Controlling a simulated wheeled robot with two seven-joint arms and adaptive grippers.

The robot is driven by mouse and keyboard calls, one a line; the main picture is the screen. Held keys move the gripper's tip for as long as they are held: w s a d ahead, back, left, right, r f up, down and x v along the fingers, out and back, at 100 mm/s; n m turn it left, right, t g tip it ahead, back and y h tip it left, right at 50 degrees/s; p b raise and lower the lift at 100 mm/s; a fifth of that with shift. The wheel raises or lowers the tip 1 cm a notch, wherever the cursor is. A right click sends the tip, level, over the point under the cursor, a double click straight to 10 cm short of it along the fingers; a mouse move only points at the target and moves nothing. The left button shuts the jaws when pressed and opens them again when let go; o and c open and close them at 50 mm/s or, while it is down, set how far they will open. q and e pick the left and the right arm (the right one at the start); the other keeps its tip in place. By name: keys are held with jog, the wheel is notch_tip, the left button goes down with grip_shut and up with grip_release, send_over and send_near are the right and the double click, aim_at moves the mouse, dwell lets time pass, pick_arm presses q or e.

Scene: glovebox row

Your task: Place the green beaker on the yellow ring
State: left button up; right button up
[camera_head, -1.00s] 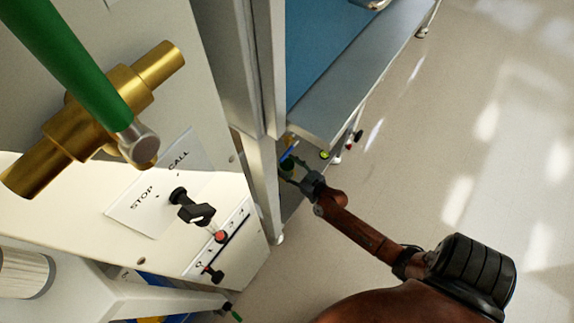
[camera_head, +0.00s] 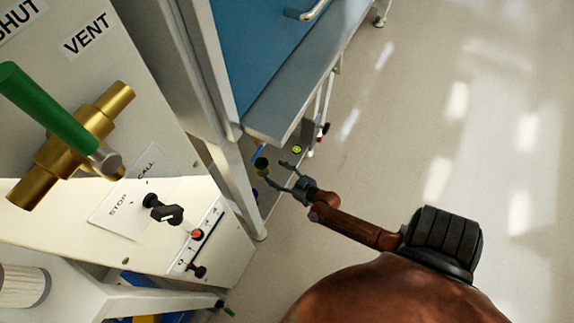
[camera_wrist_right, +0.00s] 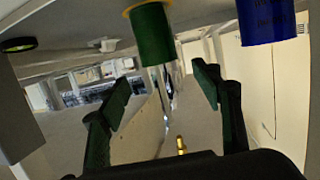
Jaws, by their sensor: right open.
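The green beaker (camera_head: 261,163) is small and dark in the head view, beside the shelf's near post. In the right wrist view the green beaker (camera_wrist_right: 154,38) is large, at the top centre, with the yellow ring (camera_wrist_right: 141,5) against its upper end there. The beaker appears to stand on that ring, as the wrist picture looks upside down. My right gripper (camera_head: 276,173) is open, its fingers pointing at the beaker but apart from it. The wrist view shows the open fingers (camera_wrist_right: 164,82) spread with nothing held between them. My left gripper is not in view.
A blue cylinder (camera_wrist_right: 267,20) stands close to the beaker. A yellow-green round fitting (camera_head: 297,150) lies nearby under the blue-fronted cabinet (camera_head: 268,50). A white panel with a green-handled brass valve (camera_head: 70,135) fills the left. The floor at right is clear.

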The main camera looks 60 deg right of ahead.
jog(key=shift+p+v, duration=0.45)
jog(key=shift+v, duration=1.1)
jog(key=shift+s+a, duration=0.1)
jog(key=s+a+f+n+g+y, duration=0.2)
jog(key=s+a+f+g+y, duration=0.15)
jog(key=s+a, duration=1)
jog(key=s+a+r+g, duration=0.2)
jog(key=s+a+g, duration=0.1)
jog(key=s, duration=0.5)
jog(key=s+a+r+g, duration=0.2)
jog(key=s+a, duration=0.3)
jog(key=s, duration=0.4)
jog(key=shift+s+a+r+m+g+y, duration=0.3)
jog(key=shift+a+r+g+y, duration=0.1)
jog(key=shift+g+y, duration=0.05)
